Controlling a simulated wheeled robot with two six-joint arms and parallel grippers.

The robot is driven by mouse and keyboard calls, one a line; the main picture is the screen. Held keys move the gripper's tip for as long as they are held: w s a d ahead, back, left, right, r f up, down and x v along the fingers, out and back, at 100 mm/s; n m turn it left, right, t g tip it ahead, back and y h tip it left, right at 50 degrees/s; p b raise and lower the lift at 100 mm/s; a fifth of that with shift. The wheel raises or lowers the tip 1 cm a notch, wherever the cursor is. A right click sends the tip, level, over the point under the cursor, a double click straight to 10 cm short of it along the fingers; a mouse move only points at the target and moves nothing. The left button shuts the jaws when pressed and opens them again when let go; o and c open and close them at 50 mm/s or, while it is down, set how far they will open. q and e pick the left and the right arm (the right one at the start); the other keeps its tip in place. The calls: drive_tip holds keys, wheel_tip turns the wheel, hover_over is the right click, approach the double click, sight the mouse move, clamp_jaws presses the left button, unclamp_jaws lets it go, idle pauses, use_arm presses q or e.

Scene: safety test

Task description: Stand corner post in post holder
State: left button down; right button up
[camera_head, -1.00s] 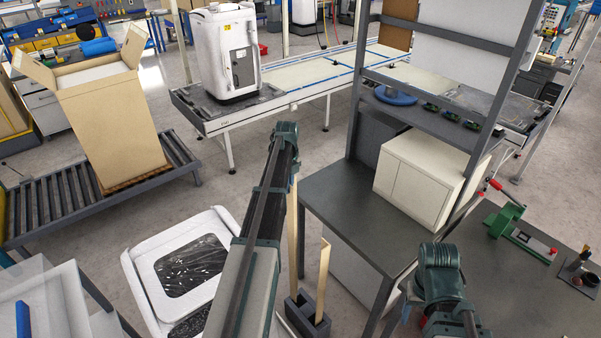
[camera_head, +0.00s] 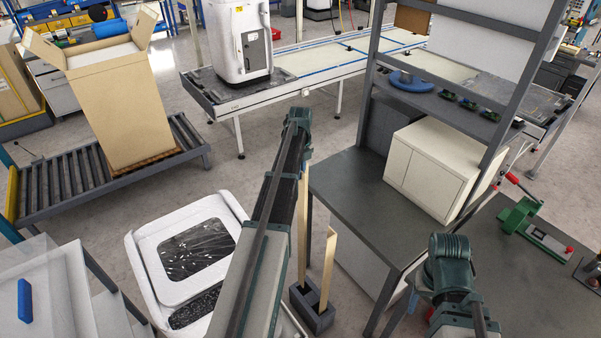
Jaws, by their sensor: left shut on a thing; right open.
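A thin tan corner post (camera_head: 302,225) hangs upright below my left gripper (camera_head: 301,150), which is shut on its top; the wrist hides most of the jaws. The post's lower end meets the dark grey post holder (camera_head: 318,318) on the floor; I cannot tell whether it is inside a slot or just behind or above it. A second, shorter-looking tan post (camera_head: 328,268) stands upright in the holder, to the right of the held one. My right gripper (camera_head: 413,302) is open, mostly hidden under its wrist at the grey workbench's front edge.
The grey workbench (camera_head: 345,185) with a cream cabinet (camera_head: 430,170) and shelf frame stands close to the right of the posts. A white bin (camera_head: 145,255) is left of my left arm. A tall open carton (camera_head: 120,105) stands on a roller conveyor (camera_head: 55,190).

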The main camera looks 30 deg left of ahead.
sight(300, 195)
use_arm(q)
drive_tip(key=shift+f+b, duration=9)
drive_tip(key=shift+f, duration=0.35)
drive_tip(key=c, duration=0.6)
unclamp_jaws()
drive_tip(key=shift+r, duration=0.15)
wheel_tip(300, 195, up, 7)
drive_tip(key=p, duration=0.7)
